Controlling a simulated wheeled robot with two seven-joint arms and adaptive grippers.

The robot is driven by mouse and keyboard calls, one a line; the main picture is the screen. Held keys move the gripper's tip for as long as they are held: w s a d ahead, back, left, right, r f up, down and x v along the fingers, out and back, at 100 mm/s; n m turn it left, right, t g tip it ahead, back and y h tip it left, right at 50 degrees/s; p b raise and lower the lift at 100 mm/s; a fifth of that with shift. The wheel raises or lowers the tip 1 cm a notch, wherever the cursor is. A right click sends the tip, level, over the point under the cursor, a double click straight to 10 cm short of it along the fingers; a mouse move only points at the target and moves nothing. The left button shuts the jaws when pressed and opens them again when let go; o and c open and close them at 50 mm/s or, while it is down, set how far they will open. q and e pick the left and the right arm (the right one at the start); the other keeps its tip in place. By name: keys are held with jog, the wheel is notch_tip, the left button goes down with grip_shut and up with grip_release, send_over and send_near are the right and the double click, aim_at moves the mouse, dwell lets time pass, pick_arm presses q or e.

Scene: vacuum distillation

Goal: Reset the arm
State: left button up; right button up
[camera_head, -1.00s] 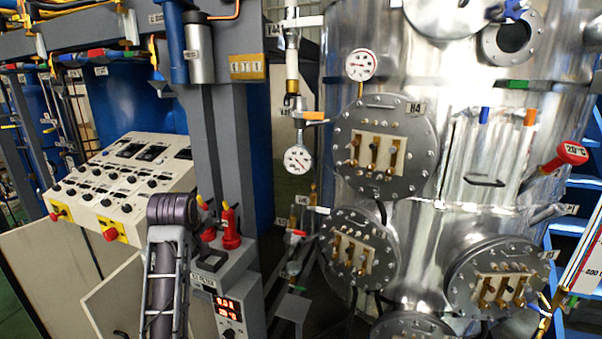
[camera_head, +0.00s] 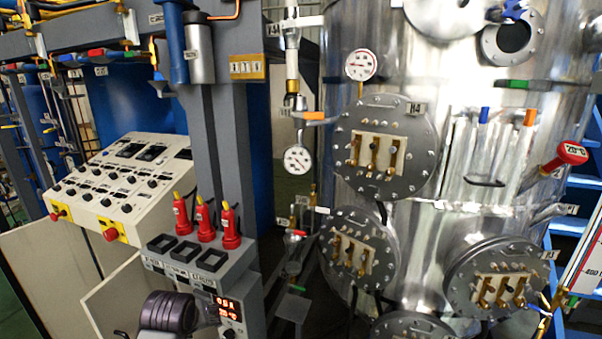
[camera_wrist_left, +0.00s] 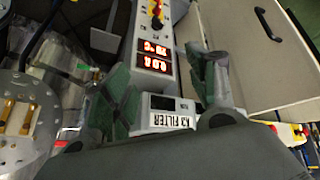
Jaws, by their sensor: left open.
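My arm shows as a dark rounded link (camera_head: 168,312) at the bottom of the head view, in front of the grey control box (camera_head: 245,278). My left gripper (camera_wrist_left: 165,82) shows in the wrist view. Its two green-grey fingers are spread apart with nothing between them. Behind them is the control box (camera_wrist_left: 153,32), with red lit digits and a label reading FILTER. I cannot make out the fingers in the head view. My right gripper is in neither view.
Three red, yellow-tipped plugs (camera_head: 204,220) stand beside dark square sockets (camera_head: 186,250) on the box. A sloped knob panel (camera_head: 125,180) is at the left. A steel vessel (camera_head: 440,215) with round flanges and gauges fills the right. A pale cabinet front (camera_wrist_left: 250,55) shows in the wrist view.

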pick_arm(q)
jog(key=s+d+f+m+g, duration=0.1)
jog(key=s+f+m, duration=0.1)
jog(key=s+f, duration=0.35)
jog(key=s+d+f+m+g+h, duration=0.1)
jog(key=s+f+m, duration=0.15)
jog(key=s, duration=0.55)
jog(key=s+d+f+m+g, duration=0.1)
jog(key=s+d+f+m, duration=0.15)
jog(key=s, duration=0.45)
jog(key=s+a+f+g+b, duration=0.1)
jog(key=s+f+b, duration=0.15)
jog(key=f, duration=3.35)
jog(key=s+a+f, duration=0.2)
jog(key=s+f, duration=0.8)
jog(key=s, duration=0.1)
jog(key=s+a+f+g, duration=0.1)
jog(key=s+a+f, duration=0.1)
jog(key=s+f, duration=0.8)
jog(key=shift+s+f+g+b, duration=0.3)
jog(key=shift+s+b, duration=0.15)
jog(key=shift+s, duration=0.25)
jog(key=shift+r+p, duration=0.35)
jog(key=shift+r, duration=0.1)
jog(key=shift+r, duration=0.15)
